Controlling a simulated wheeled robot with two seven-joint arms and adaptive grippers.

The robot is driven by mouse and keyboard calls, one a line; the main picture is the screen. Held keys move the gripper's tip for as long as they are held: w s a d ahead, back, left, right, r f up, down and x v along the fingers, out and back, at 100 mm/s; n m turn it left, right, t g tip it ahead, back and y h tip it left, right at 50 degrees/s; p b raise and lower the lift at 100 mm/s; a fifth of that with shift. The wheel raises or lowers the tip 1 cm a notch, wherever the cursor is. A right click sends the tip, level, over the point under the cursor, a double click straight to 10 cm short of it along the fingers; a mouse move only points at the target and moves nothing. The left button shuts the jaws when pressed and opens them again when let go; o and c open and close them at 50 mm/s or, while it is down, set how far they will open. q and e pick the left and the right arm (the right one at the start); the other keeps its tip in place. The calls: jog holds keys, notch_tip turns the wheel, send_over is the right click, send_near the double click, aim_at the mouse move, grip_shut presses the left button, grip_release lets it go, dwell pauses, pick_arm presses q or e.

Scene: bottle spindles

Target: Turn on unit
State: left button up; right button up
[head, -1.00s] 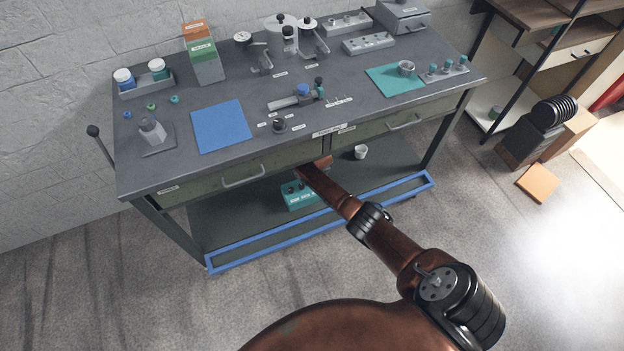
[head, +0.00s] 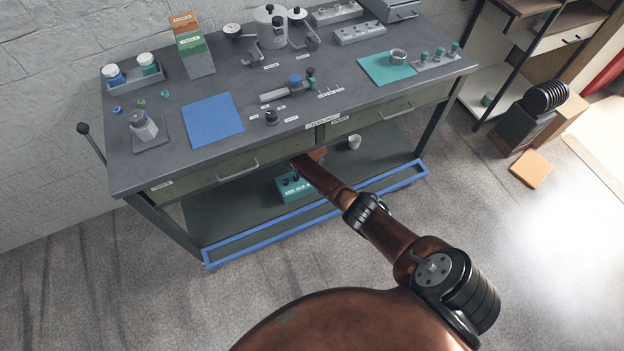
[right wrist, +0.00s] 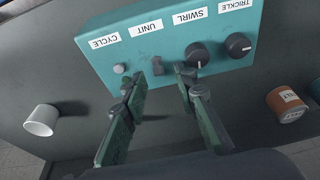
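A teal control box (right wrist: 170,45) fills the top of the right wrist view, its labels upside down. Its UNIT label (right wrist: 145,28) stands by a small dark switch (right wrist: 158,67); whether it is on or off I cannot tell. In the head view the box (head: 290,188) sits on the bench's lower shelf, partly behind my right arm. My right gripper (right wrist: 160,85) is open and empty, its two fingers apart in front of the box, with the switch showing between the tips. Contact cannot be made out. My right gripper is hidden in the head view. My left gripper is not in view.
The box also has a CYCLE button (right wrist: 120,69), a SWIRL knob (right wrist: 197,54) and a TRICKLE knob (right wrist: 238,45). A white cup (right wrist: 40,120) and a brown jar (right wrist: 287,104) flank it. The bench top (head: 340,75) overhangs the shelf (head: 225,215), which has a blue-edged front.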

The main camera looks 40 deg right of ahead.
jog(key=shift+s+r, duration=0.1)
jog(key=shift+r, duration=0.15)
jog(key=shift+s+a, duration=0.1)
jog(key=shift+s, duration=0.3)
jog(key=s+a, duration=0.2)
jog(key=s, duration=0.9)
jog(key=shift+a+r, duration=0.15)
jog(key=shift+a, duration=0.15)
